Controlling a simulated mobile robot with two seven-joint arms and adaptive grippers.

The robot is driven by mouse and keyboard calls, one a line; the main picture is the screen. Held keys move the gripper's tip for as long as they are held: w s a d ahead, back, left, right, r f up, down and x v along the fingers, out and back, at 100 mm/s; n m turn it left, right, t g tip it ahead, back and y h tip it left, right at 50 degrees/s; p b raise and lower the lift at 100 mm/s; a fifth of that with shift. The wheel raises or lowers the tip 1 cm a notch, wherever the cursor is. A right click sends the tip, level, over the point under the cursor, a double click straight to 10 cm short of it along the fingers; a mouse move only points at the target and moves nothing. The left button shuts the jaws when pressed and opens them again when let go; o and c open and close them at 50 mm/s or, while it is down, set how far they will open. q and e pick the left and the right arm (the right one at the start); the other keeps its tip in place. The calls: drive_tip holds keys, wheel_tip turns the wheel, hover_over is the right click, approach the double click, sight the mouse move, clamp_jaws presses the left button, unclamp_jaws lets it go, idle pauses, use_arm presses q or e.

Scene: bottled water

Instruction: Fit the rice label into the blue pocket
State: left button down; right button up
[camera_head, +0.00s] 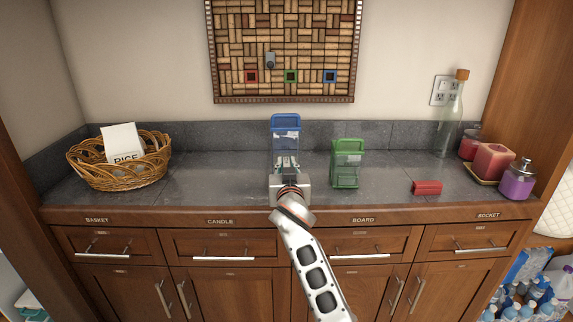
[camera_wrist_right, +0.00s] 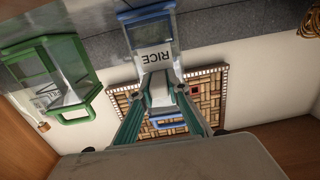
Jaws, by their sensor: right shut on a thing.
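The blue container (camera_head: 285,122) stands upright on the counter, left of a similar green one. In the wrist view, turned about upside down, its blue frame (camera_wrist_right: 146,15) is at the top. A white rice label (camera_wrist_right: 155,60) reading RICE lies in front of its clear face, between the frame's sides. My right gripper (camera_wrist_right: 160,92) is shut on the label's edge, right in front of the container; it also shows in the head view (camera_head: 287,165). The fingers hide part of the label. I cannot tell how far it sits in the pocket. My left gripper is not in view.
A green container (camera_head: 347,165) stands close on the right. A wicker basket (camera_head: 118,176) at left holds a white RICE packet (camera_head: 124,142). A red block (camera_head: 427,187), candles (camera_head: 493,160) and bottles are at right. The counter between basket and blue container is clear.

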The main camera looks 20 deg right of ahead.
drive_tip(key=shift+f+b, duration=1.05)
drive_tip(key=shift+f, duration=0.65)
drive_tip(key=o, duration=1)
drive_tip(key=shift+r, duration=0.1)
